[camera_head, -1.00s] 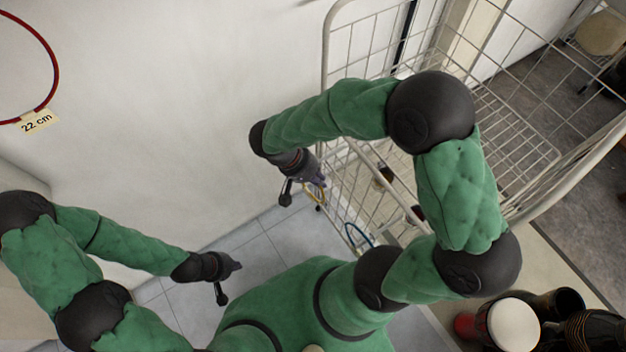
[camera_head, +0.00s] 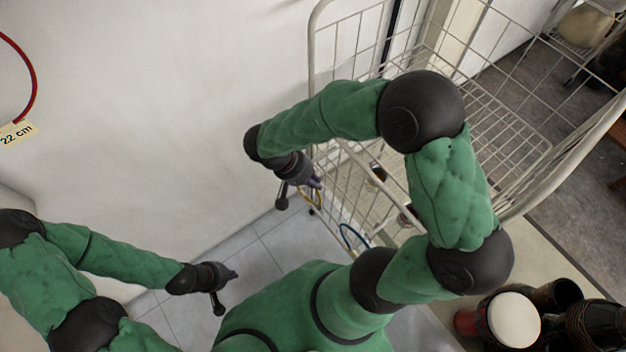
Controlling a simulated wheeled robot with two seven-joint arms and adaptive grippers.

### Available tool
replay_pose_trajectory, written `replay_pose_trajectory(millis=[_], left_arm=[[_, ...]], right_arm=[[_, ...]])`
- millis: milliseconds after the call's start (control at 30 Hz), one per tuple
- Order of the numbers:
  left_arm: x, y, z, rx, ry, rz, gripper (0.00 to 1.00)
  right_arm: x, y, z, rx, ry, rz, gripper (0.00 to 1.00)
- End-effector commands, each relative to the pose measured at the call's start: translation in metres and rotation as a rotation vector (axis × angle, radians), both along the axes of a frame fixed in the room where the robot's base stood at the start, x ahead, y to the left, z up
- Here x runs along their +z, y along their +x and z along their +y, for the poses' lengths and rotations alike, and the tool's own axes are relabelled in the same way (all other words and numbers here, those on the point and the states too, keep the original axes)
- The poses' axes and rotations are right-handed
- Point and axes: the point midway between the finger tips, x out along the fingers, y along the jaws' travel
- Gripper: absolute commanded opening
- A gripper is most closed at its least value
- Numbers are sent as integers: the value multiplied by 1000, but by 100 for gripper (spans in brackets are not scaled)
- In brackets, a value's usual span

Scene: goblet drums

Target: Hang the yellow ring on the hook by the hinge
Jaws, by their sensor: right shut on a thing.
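My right gripper (camera_head: 298,190) is shut on the yellow ring (camera_head: 311,204), a thin loop that shows just below the fingers, partly hidden by them. The gripper is close to the left side of the white wire cage (camera_head: 318,60). A blue ring (camera_head: 350,238) hangs lower, at the near left side of the cage. I cannot make out the hook by the hinge; the mesh there is too small and partly covered by my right arm. My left gripper (camera_head: 226,289) is low over the tiled floor, away from the cage; its jaws are too small to judge.
A red ring (camera_head: 32,80) with a "22 cm" label (camera_head: 15,132) is on the wall at the far left. Goblet drums (camera_head: 514,319) stand at the lower right. Grey floor tiles (camera_head: 262,262) between my grippers are clear.

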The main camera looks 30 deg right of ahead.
Motion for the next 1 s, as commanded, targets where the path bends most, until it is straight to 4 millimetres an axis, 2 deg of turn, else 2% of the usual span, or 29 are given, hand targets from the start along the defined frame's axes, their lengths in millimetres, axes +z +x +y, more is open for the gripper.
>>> replay_pose_trajectory(millis=[133,167,233,667,767,1000], left_arm=[[0,0,0,0,0,0,0],[0,0,0,0,0,0,0],[0,0,0,0,0,0,0],[0,0,0,0,0,0,0],[0,0,0,0,0,0,0],[0,0,0,0,0,0,0]], right_arm=[[0,0,0,0,0,0,0],[0,0,0,0,0,0,20],[0,0,0,0,0,0,39],[5,2,3,1,-1,-2,39],[15,4,8,1,0,-3,39],[57,13,28,3,1,-5,39]])
